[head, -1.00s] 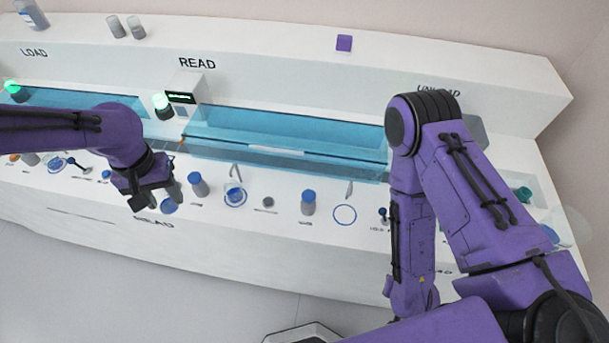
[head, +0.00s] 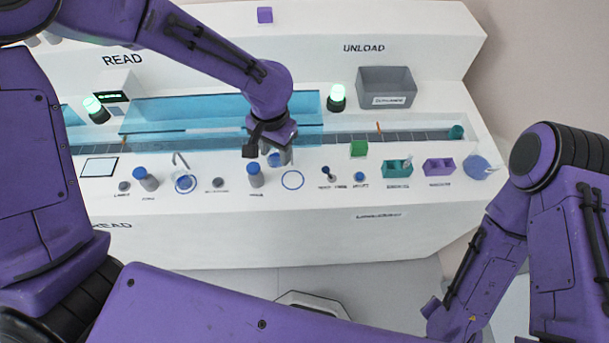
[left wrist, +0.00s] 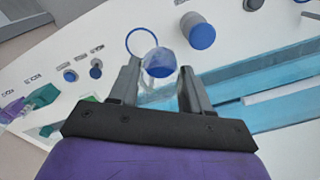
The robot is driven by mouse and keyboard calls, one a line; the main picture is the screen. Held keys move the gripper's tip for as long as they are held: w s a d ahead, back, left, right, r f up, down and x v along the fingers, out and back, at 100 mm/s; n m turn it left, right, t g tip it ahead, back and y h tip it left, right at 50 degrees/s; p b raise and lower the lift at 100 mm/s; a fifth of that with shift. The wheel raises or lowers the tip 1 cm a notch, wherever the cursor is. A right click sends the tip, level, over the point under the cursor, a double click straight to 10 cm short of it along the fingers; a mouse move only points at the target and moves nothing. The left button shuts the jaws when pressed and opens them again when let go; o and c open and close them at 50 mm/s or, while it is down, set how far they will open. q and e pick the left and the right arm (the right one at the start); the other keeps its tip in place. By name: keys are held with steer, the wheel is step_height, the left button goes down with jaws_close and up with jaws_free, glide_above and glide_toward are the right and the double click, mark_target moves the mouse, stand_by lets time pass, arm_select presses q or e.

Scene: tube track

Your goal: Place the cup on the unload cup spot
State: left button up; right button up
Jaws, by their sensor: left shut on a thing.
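My left gripper (head: 270,146) is shut on a clear cup (head: 278,157) with blue at it, held above the console's front ledge. In the left wrist view the cup (left wrist: 160,61) sits between the fingers of the left gripper (left wrist: 158,76). An empty blue ring (head: 292,180), which looks like the unload cup spot, lies just in front of and right of the cup in the head view. In the left wrist view the ring (left wrist: 140,43) shows beside the cup, partly overlapped by it. My right arm is at the right; its gripper cannot be made out.
A blue glass cover (head: 190,112) runs behind. A grey bin (head: 387,87) stands at the back.

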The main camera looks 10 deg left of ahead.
arm_select(q)
steer(key=s+d+f+m+p, duration=0.1)
steer(key=s+d+f+m, duration=0.3)
steer(key=s+m, duration=0.55)
steer(key=s+d+f+m+p, duration=0.1)
steer(key=s+d+f+m, duration=0.35)
steer(key=m, duration=0.85)
steer(key=w+a+p, duration=0.1)
steer(key=w+p, duration=0.1)
steer(key=w, duration=0.3)
steer(key=w+a+r+p, duration=0.1)
steer(key=w+a+p, duration=0.1)
steer(key=w, duration=0.2)
steer(key=w+a+p, duration=0.2)
steer(key=w, duration=0.3)
steer(key=shift+w+r, duration=0.3)
steer(key=shift+w, duration=0.05)
steer(key=shift+f+p, duration=0.3)
steer(key=shift+f, duration=0.65)
steer(key=shift+f, duration=0.1)
steer(key=o, duration=1.1)
steer(key=shift+f, duration=0.1)
steer(key=shift+c, duration=0.2)
